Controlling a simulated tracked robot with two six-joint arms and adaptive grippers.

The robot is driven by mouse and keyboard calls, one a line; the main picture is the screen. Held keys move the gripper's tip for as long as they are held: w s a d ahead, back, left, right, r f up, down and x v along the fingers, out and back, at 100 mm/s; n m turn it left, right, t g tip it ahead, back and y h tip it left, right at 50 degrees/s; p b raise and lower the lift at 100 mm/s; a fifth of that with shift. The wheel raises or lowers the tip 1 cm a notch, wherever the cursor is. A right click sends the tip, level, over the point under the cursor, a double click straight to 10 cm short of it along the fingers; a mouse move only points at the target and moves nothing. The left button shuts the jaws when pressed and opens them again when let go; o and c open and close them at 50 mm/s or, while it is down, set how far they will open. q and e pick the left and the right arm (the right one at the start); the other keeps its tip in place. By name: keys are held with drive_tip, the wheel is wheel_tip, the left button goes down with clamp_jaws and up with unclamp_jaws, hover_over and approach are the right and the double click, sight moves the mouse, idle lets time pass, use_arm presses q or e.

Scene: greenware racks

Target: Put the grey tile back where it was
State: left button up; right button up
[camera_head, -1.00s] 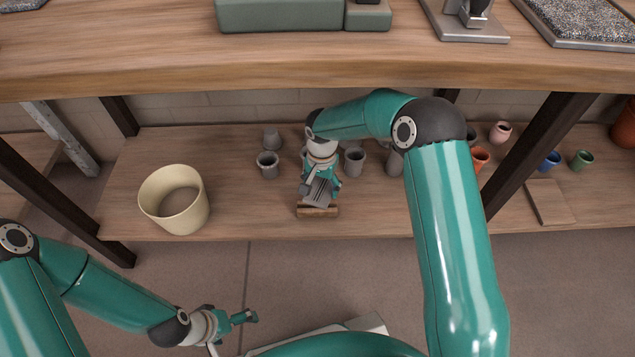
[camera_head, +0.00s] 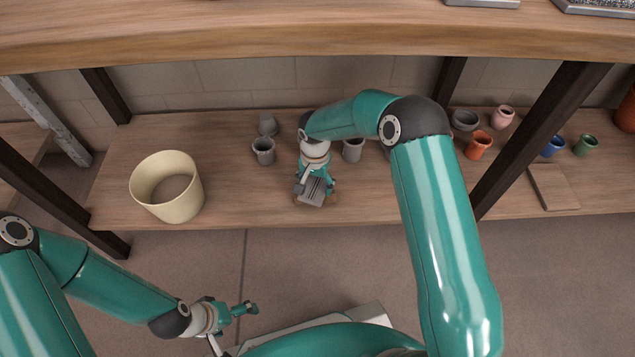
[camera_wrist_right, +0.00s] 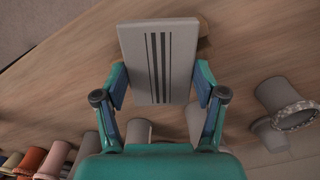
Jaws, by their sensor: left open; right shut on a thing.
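The grey tile (camera_head: 312,191), a flat slab with dark stripes, is held by my right gripper (camera_head: 314,184) over the front part of the lower shelf. In the right wrist view the tile (camera_wrist_right: 158,62) sits between the two fingers of the right gripper (camera_wrist_right: 160,88), which are shut on its sides. A small wooden block (camera_wrist_right: 204,38) shows behind the tile and is mostly hidden by it. I cannot tell whether the tile touches it. My left gripper (camera_head: 247,309) is open and empty, low in front of the shelf.
The lower shelf (camera_head: 240,208) holds a cream tub (camera_head: 167,188) at left and grey cups (camera_head: 263,150) behind my right gripper. Coloured cups, one orange (camera_head: 479,145), and a wooden board (camera_head: 553,187) are at right. The upper shelf (camera_head: 300,38) overhangs; dark posts (camera_head: 536,140) stand at the sides.

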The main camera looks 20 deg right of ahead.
drive_tip(key=shift+f+b, duration=0.45)
drive_tip(key=shift+f, duration=0.1)
drive_tip(key=o, duration=1.4)
